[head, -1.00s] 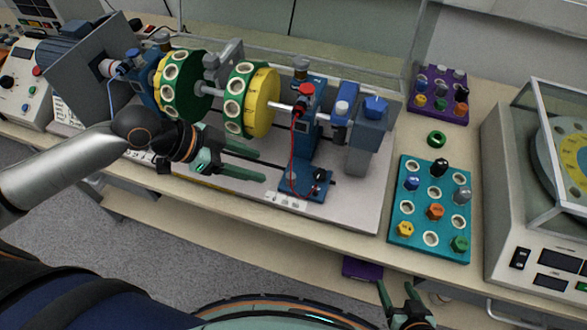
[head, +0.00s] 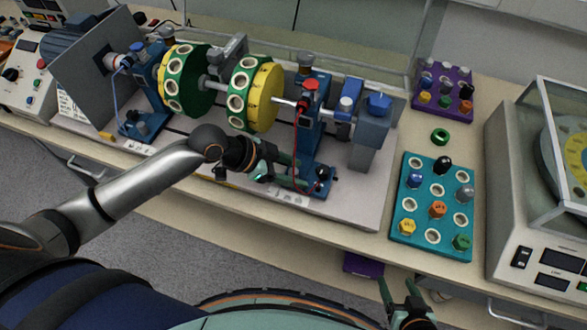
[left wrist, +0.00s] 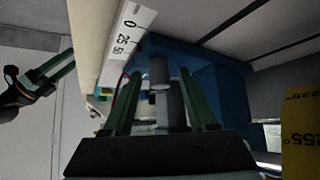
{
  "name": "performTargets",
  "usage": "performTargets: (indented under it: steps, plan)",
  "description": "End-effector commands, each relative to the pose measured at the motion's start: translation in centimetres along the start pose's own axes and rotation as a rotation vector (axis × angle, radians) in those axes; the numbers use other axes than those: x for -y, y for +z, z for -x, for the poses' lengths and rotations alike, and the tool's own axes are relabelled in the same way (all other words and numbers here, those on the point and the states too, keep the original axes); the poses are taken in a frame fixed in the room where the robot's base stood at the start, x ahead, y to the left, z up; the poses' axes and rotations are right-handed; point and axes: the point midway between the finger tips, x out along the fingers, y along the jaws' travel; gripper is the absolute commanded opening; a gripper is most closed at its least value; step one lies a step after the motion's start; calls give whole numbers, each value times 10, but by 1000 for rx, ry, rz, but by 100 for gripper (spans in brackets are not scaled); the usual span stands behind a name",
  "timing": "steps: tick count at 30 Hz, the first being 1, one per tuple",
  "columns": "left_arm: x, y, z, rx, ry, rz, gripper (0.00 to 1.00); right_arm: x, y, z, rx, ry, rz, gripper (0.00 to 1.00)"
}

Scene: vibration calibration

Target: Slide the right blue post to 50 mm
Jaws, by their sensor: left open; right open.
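The right blue post (head: 316,112) stands on the rig's base plate at the right end of the shaft, with a red cap on top. Its blue foot (head: 322,184) carries a dark knob. My left gripper (head: 301,174) is open at the left side of this foot. In the left wrist view its fingers (left wrist: 160,78) stand either side of a grey knob (left wrist: 160,105), with gaps visible. A scale (left wrist: 128,35) marked 0, 25, 50 lies beside the blue foot. My right gripper (head: 402,288) is open and empty in front of the table edge.
Green and yellow discs (head: 252,92) sit on the shaft left of the post. A red cable hangs along the post. A teal tray (head: 396,238) with several knobs, a green ring (head: 440,136) and a purple tray (head: 421,107) lie to the right.

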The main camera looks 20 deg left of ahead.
Motion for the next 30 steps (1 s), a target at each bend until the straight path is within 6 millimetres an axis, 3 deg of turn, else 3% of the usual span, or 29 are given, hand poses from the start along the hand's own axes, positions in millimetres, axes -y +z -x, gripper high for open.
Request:
performTargets:
  steps: [3,18,30]
  plan:
    - [0,0,0,0,0,0,57,0,0,0,-1,0,0,70]
    - [0,0,0,0,0,1,1,0,-1,0,-1,1,0,70]
    - [0,0,1,0,0,1,0,0,-1,0,-2,1,0,70]
